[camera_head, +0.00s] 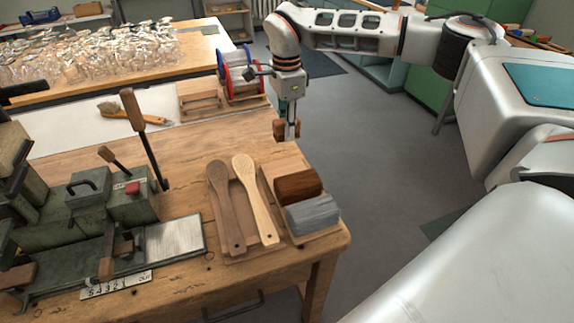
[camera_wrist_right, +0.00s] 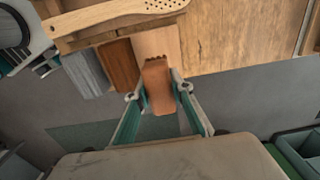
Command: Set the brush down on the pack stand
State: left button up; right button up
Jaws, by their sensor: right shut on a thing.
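My right gripper (camera_head: 288,131) is shut on a reddish-brown block-like piece, held above the floor just beyond the bench's right edge. In the right wrist view this brown piece (camera_wrist_right: 157,84) sits between the teal fingers, with dark bumps along its far end. I cannot tell whether it is the whole brush. A wooden stand (camera_head: 284,162) at the bench's right front corner holds a dark brown pack (camera_head: 298,186) and a grey pack (camera_head: 313,214); its far part is bare. My left gripper is not in view.
Two wooden paddle-shaped brush bodies (camera_head: 256,198) lie on a tray beside the stand. A green machine (camera_head: 70,215) with levers fills the left. A hand brush (camera_head: 135,114) lies on a white sheet. Red and blue spools (camera_head: 240,75) stand at the bench's back right.

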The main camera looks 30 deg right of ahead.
send_over(287, 171)
notch_tip(287, 171, down, 8)
jog(key=shift+a+r+b, duration=0.1)
jog(key=shift+r+b, duration=0.1)
jog(key=shift+b, duration=0.2)
jog(key=shift+f, duration=0.75)
notch_tip(287, 171, down, 4)
jog(key=shift+r+b, duration=0.1)
jog(key=shift+b, duration=0.2)
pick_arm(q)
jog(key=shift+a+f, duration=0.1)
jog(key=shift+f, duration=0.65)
pick_arm(e)
jog(key=o, duration=1.1)
jog(key=shift+c, duration=0.2)
